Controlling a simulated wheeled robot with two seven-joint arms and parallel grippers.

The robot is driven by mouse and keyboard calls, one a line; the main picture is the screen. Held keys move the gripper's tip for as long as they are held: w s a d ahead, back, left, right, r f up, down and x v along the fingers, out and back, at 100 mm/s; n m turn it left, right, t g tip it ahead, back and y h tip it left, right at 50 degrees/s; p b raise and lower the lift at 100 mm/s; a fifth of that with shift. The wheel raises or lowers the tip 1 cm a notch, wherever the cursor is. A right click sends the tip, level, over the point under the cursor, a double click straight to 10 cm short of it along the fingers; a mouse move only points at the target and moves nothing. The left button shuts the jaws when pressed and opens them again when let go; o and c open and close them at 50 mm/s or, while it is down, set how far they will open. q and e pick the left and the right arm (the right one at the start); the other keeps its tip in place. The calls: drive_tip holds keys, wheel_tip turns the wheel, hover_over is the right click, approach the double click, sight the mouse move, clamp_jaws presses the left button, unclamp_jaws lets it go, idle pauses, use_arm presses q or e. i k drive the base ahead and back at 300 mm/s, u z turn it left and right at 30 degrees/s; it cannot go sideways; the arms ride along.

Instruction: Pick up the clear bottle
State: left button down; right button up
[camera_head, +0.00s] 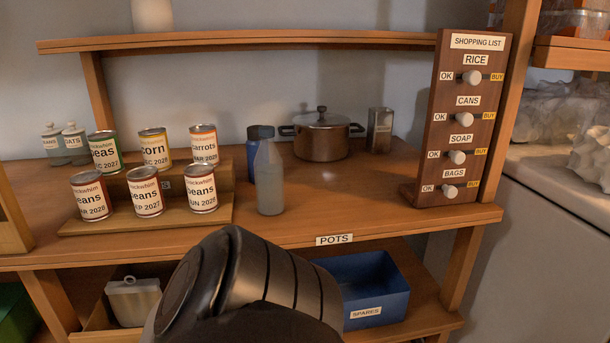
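The clear bottle (269,185) stands upright on the wooden counter, right of the stepped can rack. It looks greyish and translucent, with a tapered top. A blue bottle (252,155) stands close behind it to the left, partly hidden. A dark, rounded link of my arm fills the bottom middle, in front of the counter edge. Neither gripper's fingers show in this view.
Several labelled cans stand on a stepped rack (219,214) to the left. A copper pot (322,143) and a metal tin (379,130) are behind right. A shopping-list board (463,135) stands at the right. Bare counter lies right of the bottle. A blue bin (375,290) sits below.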

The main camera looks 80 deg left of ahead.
sight(268, 164)
drive_tip(key=u, duration=2.35)
